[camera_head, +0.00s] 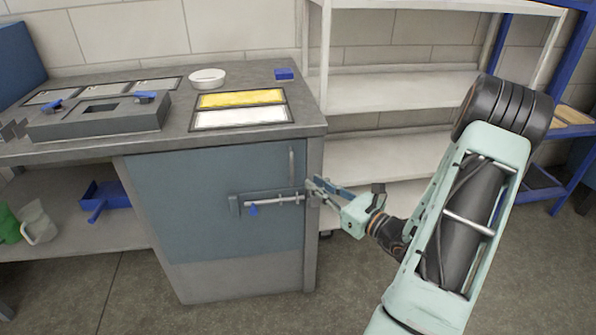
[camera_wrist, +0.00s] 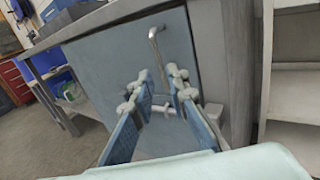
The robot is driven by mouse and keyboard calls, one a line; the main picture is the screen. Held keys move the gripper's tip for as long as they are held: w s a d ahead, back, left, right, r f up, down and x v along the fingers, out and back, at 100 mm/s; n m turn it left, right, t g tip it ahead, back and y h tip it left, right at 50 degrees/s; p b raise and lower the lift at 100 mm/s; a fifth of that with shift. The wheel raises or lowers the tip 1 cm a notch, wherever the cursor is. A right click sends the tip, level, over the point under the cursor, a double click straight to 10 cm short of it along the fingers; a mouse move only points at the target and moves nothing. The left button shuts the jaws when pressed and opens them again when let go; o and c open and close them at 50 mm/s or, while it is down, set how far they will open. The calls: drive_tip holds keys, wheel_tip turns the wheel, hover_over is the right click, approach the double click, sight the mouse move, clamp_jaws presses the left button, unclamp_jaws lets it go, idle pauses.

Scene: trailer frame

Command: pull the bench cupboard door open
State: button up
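The cupboard door (camera_head: 215,190) is a flat blue-grey panel under the bench and looks shut. A thin upright metal handle (camera_head: 291,163) is near its upper right edge; it also shows in the wrist view (camera_wrist: 155,48). I cannot tell whether the bolt's end sits in the frame. My gripper (camera_head: 312,184) is at the door's right edge, just right of and below the handle. In the wrist view its fingers (camera_wrist: 162,74) stand apart, with the handle's lower end near the tips; contact is unclear.
The bench top (camera_head: 180,140) carries a grey fixture block (camera_head: 100,123), a white round dish (camera_head: 207,77) and yellow and white panels. White shelving (camera_head: 390,95) stands right of the cupboard, close behind my arm. The floor (camera_head: 230,315) before the door is clear.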

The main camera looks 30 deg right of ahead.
sight(292, 170)
drive_tip(key=b+x, duration=0.2)
drive_tip(key=x, duration=0.8)
drive_tip(key=shift+a, duration=0.15)
drive_tip(key=shift+s, duration=0.1)
clamp_jaws()
drive_tip(key=shift+s, duration=0.2)
